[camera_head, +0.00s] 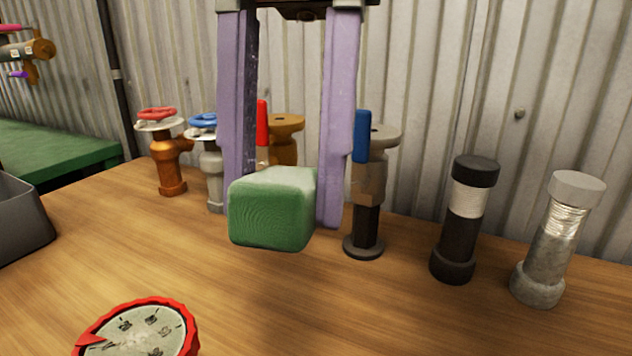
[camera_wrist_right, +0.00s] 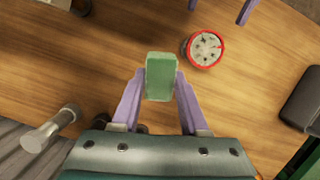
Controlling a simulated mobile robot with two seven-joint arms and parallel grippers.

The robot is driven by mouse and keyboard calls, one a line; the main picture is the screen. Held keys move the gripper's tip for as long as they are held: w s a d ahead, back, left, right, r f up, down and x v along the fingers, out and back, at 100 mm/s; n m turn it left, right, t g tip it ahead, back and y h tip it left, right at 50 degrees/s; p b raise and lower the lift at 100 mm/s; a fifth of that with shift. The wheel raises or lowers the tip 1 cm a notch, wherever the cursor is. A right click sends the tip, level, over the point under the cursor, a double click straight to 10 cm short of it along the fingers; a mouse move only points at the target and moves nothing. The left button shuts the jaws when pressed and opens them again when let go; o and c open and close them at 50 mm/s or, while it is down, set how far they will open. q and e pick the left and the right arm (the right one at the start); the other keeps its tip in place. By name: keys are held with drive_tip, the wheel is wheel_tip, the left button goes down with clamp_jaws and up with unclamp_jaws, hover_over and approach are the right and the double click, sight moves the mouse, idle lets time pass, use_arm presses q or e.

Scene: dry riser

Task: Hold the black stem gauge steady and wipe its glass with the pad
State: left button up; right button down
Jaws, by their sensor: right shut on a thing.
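My right gripper (camera_head: 276,222) is shut on the green pad (camera_head: 268,212), a soft block with a paler top, held above the table. The pad (camera_wrist_right: 160,77) also shows between the purple fingers in the right wrist view. A gauge (camera_head: 142,330) with a red rim, pale dial and dark marks lies face up at the bottom left of the head view, partly cut off. The gauge (camera_wrist_right: 204,48) is whole in the wrist view, apart from the pad. Its stem is hidden. My left gripper (camera_wrist_right: 219,9) shows only as two spread fingertips just beyond the gauge, empty.
Several valves stand at the back, including an orange one (camera_head: 172,165) with a red wheel. A black cylinder (camera_head: 456,235) and a grey one (camera_head: 545,250) stand at the right. A grey bin (camera_head: 20,225) is at the left edge. The table's middle (camera_head: 330,310) is clear.

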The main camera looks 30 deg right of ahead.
sight(181, 342)
use_arm(q)
drive_tip(key=x, duration=1.2)
use_arm(e)
drive_tip(key=w+a+r+m+t+y, duration=0.1)
drive_tip(key=a+r+m, duration=0.2)
drive_tip(key=a+m, duration=0.5)
drive_tip(key=shift+w+a+r+m+t, duration=0.15)
drive_tip(key=shift+w+a+m+t, duration=0.25)
use_arm(q)
clamp_jaws()
